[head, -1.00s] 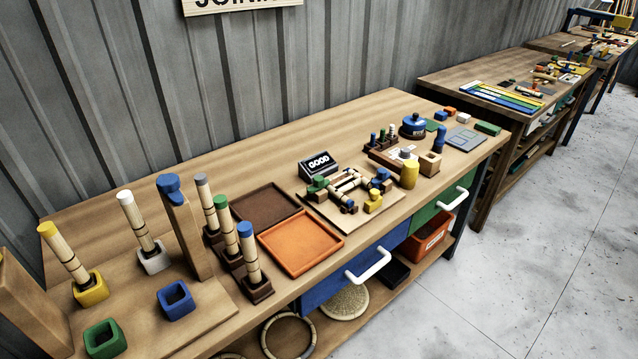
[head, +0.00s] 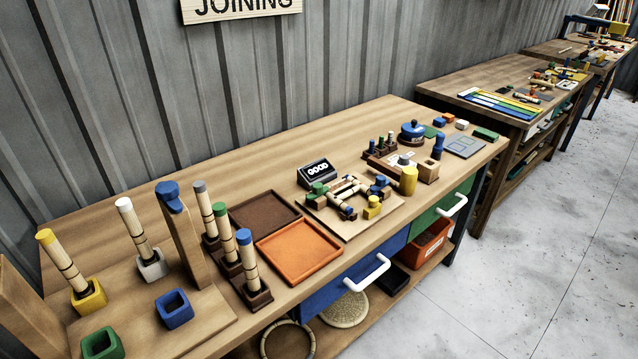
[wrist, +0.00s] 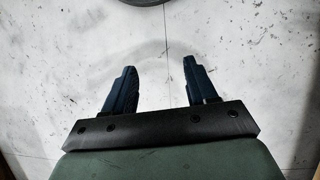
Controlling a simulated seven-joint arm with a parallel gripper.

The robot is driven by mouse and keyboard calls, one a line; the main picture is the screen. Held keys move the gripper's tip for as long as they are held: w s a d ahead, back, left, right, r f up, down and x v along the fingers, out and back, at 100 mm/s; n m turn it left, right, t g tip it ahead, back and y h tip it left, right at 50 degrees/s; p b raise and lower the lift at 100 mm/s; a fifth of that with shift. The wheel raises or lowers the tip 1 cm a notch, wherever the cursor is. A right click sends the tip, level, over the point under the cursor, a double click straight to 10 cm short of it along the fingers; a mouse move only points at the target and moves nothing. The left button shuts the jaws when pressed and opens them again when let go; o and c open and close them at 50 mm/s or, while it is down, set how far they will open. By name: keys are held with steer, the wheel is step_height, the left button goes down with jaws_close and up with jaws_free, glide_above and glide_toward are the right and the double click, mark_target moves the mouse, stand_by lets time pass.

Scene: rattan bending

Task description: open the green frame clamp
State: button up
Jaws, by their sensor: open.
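The green frame clamp (head: 318,189) is a small green block at the left back corner of a small rattan frame (head: 345,194) on a light wooden board (head: 348,225). It is too small in the head view to tell how its jaws stand. A blue clamp (head: 380,184) and a yellow clamp (head: 372,208) sit at other corners of the frame. My gripper (wrist: 160,66) shows only in the wrist view, with two dark blue fingers wide apart and nothing between them. It is over grey floor, away from the clamp, which is not in the wrist view.
Capped rattan posts (head: 227,239) stand farther left. A yellow cylinder (head: 408,181) stands to the right. Bench space behind the trays is clear.

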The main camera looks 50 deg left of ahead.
steer(key=w+a+r+n+t, duration=0.1)
steer(key=w+a+r+t, duration=0.2)
steer(key=w+a+r, duration=2.35)
steer(key=a+r+t, duration=0.1)
steer(key=a+r, duration=1.4)
steer(key=a, duration=0.3)
steer(key=shift+m+t, duration=0.3)
steer(key=shift+m, duration=0.6)
steer(key=s+a+r, duration=0.2)
steer(key=a+r, duration=0.1)
steer(key=a, duration=0.1)
steer(key=s+a+r, duration=0.2)
steer(key=a+r, duration=0.1)
steer(key=a, duration=0.1)
steer(key=s+a+r, duration=0.2)
steer(key=a, duration=0.2)
steer(key=shift+s+a+r, duration=0.1)
steer(key=shift+s+r, duration=0.05)
steer(key=shift+r, duration=0.25)
steer(key=s+a+r+m, duration=0.2)
steer(key=s+a+r, duration=0.5)
steer(key=s+a, duration=0.15)
step_height(320, 180, up, 5)
steer(key=m+y, duration=0.1)
steer(key=m, duration=0.1)
glide_above(319, 185)
steer(key=shift+m, duration=0.3)
step_height(319, 185, down, 14)
steer(key=shift+w+a+r, duration=0.1)
steer(key=shift+r, duration=0.05)
